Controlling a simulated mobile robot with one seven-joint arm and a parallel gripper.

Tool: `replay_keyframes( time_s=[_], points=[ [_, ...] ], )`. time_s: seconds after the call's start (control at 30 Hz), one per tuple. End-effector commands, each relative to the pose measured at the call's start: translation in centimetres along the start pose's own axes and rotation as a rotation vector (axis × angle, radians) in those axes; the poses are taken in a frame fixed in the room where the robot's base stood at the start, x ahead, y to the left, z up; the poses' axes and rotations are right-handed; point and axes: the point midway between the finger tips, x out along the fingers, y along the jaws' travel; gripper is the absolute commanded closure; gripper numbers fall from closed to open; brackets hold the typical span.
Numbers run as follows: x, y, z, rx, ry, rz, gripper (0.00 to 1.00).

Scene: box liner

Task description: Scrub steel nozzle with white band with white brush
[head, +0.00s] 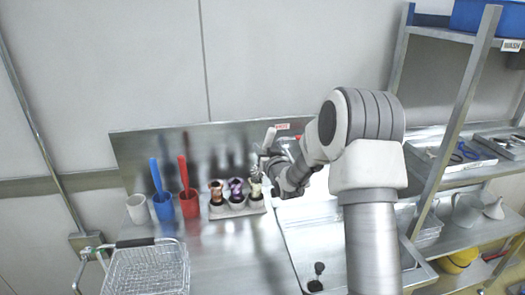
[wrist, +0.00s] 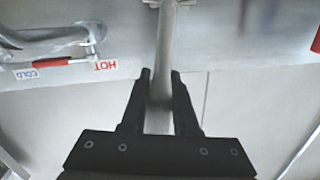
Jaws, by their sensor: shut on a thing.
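My gripper (wrist: 160,75) is shut on the pale handle of the white brush (wrist: 164,55). In the head view the white brush (head: 269,138) stands nearly upright, its handle above my gripper (head: 266,162). The steel nozzle with the white band (head: 256,188) is the rightmost of three in a grey holder (head: 238,210). I cannot tell whether the bristles are inside the nozzle. In the wrist view a pale scalloped edge shows at the brush's far end, cut off by the frame.
Left of the holder stand a red cup (head: 190,206) with a red brush, a blue cup (head: 164,208) with a blue brush, and an empty-looking white cup (head: 140,209). A wire basket (head: 147,270) is at front left. A tap with red handle (wrist: 55,62) and a sink are to the right.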

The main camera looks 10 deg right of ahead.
Motion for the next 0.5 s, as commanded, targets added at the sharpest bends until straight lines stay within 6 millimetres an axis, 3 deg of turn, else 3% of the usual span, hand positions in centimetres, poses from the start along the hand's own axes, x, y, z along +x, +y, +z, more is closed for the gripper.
replay_keyframes(
  time_s=[0.5],
  points=[
    [3.1,0.2,-0.2,0.000,0.001,-0.001,1.00]
  ],
)
